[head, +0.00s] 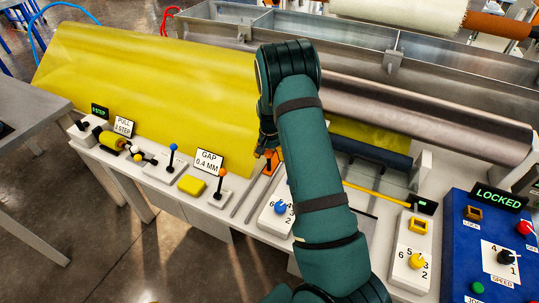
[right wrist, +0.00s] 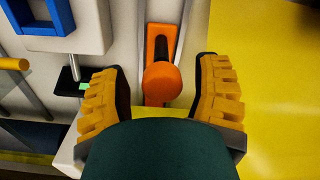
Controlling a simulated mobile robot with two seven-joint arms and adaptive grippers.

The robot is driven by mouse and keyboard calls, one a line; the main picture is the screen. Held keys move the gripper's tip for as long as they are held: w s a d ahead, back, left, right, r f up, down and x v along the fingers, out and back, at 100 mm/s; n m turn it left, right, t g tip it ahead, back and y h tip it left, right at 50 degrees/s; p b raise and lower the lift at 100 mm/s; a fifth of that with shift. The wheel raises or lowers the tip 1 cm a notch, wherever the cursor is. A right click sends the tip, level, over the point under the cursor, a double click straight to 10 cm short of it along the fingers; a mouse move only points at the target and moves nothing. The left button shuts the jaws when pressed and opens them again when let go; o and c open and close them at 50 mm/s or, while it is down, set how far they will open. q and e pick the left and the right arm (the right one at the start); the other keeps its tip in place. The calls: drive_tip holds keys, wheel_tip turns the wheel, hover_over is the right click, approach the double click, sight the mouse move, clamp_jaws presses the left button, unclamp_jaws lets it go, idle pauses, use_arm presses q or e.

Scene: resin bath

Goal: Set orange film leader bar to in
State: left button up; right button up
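The orange film leader bar handle, a round orange knob (right wrist: 162,82) on an orange slotted plate (right wrist: 160,45), shows in the right wrist view between my fingers. In the head view only a small orange part (head: 272,158) shows beside my right arm; the rest is hidden behind it. My right gripper (right wrist: 163,92) is open, with one yellow-padded finger on each side of the knob and visible gaps between. In the head view the right gripper (head: 266,143) is partly hidden by its own wrist, close to the yellow film sheet. My left gripper is not in view.
The yellow film (head: 150,90) covers the back left. A small lever with an orange ball (head: 223,172) stands by the GAP 0.4 MM sign (head: 208,162). A dial with a blue knob (head: 278,207) sits beside my arm. A blue panel (head: 490,250) reading LOCKED is at right.

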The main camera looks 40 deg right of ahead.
drive_tip(key=shift+a, duration=0.1)
wheel_tip(320, 180, up, 12)
idle(0.5)
idle(0.5)
